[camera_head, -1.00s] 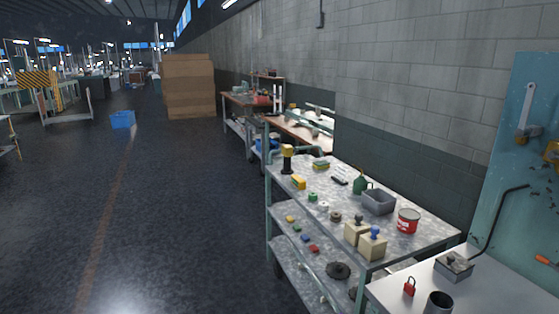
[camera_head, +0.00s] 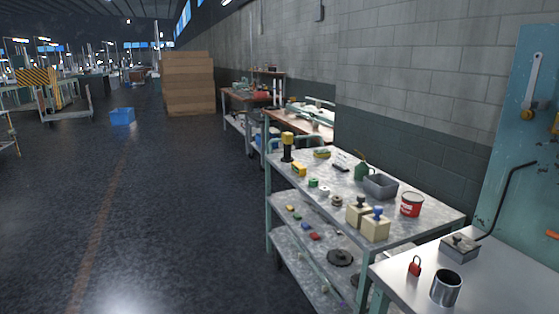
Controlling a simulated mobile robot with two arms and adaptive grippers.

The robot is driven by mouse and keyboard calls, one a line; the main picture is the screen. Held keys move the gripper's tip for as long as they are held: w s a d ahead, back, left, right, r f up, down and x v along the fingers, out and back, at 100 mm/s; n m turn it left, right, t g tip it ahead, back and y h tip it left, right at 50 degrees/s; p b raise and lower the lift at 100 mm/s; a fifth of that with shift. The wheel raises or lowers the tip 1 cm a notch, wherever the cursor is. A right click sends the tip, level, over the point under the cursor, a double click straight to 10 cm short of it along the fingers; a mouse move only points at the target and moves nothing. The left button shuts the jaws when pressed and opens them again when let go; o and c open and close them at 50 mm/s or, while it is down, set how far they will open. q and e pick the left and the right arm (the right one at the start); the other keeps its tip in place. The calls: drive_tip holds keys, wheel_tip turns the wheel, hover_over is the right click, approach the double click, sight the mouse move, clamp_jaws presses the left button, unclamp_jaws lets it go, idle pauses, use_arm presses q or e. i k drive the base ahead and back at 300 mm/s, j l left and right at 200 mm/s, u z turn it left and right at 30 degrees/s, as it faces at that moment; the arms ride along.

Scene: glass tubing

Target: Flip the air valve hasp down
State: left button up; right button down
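I cannot tell whether this is the air valve hasp; nothing else in view is clearly that hasp. A second yellow part at the panel's edge is cut off by the frame. Neither of my grippers is in view.
A pale bench (camera_head: 410,297) at the lower right bears a red padlock (camera_head: 415,267), a metal cup (camera_head: 446,288) and a grey box (camera_head: 460,248). A cluttered metal shelf cart (camera_head: 330,190) stands beside it. Open floor (camera_head: 180,220) lies to the left.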

sight(529, 104)
drive_tip(key=z, duration=1.3)
drive_tip(key=i+z, duration=0.25)
drive_tip(key=i, duration=0.15)
